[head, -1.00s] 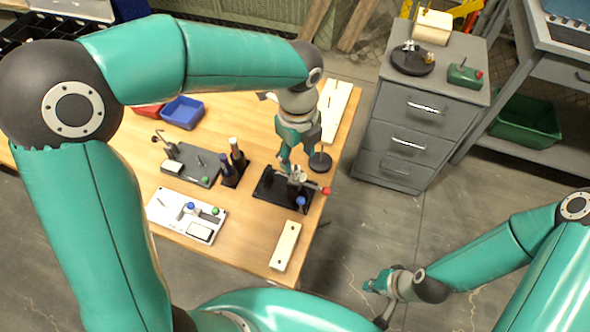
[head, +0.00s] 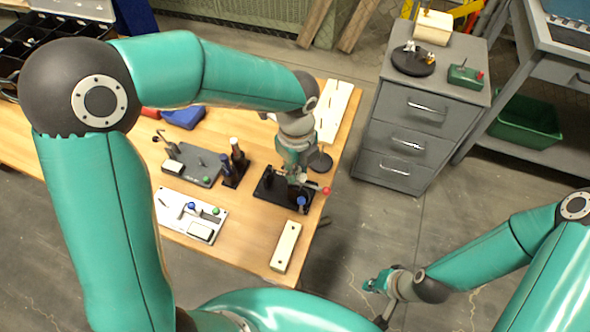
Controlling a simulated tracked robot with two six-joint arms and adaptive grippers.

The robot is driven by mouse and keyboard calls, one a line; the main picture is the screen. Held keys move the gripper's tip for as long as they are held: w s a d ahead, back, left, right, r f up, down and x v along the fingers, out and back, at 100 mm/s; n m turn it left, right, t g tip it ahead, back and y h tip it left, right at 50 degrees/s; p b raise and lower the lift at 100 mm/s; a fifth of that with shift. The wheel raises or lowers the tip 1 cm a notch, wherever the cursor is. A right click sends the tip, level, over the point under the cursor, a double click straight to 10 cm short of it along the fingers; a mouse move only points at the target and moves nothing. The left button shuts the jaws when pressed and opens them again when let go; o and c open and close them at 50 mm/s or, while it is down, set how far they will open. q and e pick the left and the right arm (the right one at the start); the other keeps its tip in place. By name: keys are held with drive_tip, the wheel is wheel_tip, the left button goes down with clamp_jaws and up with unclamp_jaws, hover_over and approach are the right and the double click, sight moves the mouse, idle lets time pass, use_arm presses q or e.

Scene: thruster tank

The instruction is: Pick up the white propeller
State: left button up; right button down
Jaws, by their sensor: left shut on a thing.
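My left gripper (head: 299,174) is low over the black fixture (head: 268,188) near the table's right edge. It is shut on a small pale thing at the fixture, which appears to be the white propeller; its shape is mostly hidden by the fingers. The fixture has a red-tipped handle (head: 325,191) and a blue knob (head: 301,202). I cannot tell whether the held piece is clear of the fixture. My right gripper (head: 372,286) hangs over the floor at the lower right, away from the table; its finger opening is too small to judge.
The wooden table (head: 245,250) also holds a grey fixture (head: 195,170), a white plate with knobs (head: 185,222), a pale bar (head: 286,247) and a blue bin (head: 184,117). A grey drawer cabinet (head: 400,145) stands to the right, with a black round stand (head: 413,62) on top.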

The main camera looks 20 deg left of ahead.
use_arm(q)
wheel_tip(320, 180, up, 20)
drive_tip(key=p, duration=0.1)
idle(0.7)
